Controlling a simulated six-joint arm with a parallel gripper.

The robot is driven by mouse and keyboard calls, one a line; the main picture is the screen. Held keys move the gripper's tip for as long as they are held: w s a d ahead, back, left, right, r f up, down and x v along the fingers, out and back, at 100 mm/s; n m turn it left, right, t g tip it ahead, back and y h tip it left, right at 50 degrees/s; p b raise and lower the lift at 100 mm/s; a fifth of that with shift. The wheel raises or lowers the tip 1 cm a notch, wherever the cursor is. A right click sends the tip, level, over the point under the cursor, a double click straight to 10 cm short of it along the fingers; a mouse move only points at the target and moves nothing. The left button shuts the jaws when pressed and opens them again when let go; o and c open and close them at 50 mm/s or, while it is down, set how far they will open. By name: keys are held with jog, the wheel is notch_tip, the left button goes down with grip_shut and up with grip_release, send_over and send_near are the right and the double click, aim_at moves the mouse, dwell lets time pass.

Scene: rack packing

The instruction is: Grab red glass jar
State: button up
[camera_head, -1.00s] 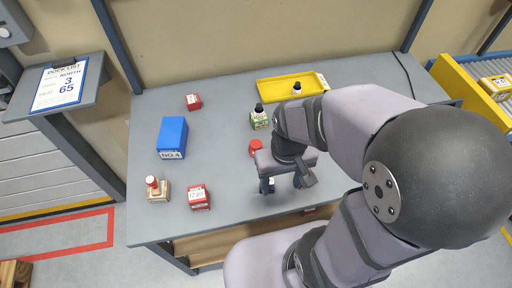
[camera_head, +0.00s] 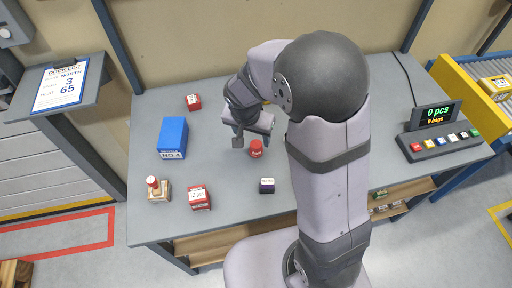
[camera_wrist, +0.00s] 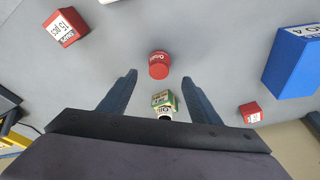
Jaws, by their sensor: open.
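The red glass jar (camera_head: 256,148) stands upright on the grey table, near its middle. In the wrist view the red jar (camera_wrist: 159,65) lies just beyond the fingertips, centred between them, and is not touched. My gripper (camera_head: 238,139) is over the table just left of the jar. Its two fingers show well apart in the wrist view (camera_wrist: 160,85), with nothing held. A green and white labelled item (camera_wrist: 164,104) shows between the fingers in the wrist view; in the head view my arm hides it.
A blue box (camera_head: 172,137) stands at the left. A small dark item (camera_head: 267,185) is in front of the jar. A counter display (camera_head: 437,115) stands at the right.

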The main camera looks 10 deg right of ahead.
aim_at(256, 144)
jog(key=shift+p+x, duration=0.65)
jog(key=shift+x, duration=3.05)
jog(key=shift+d+r, duration=0.1)
jog(key=shift+d, duration=0.05)
jog(key=c, duration=1.2)
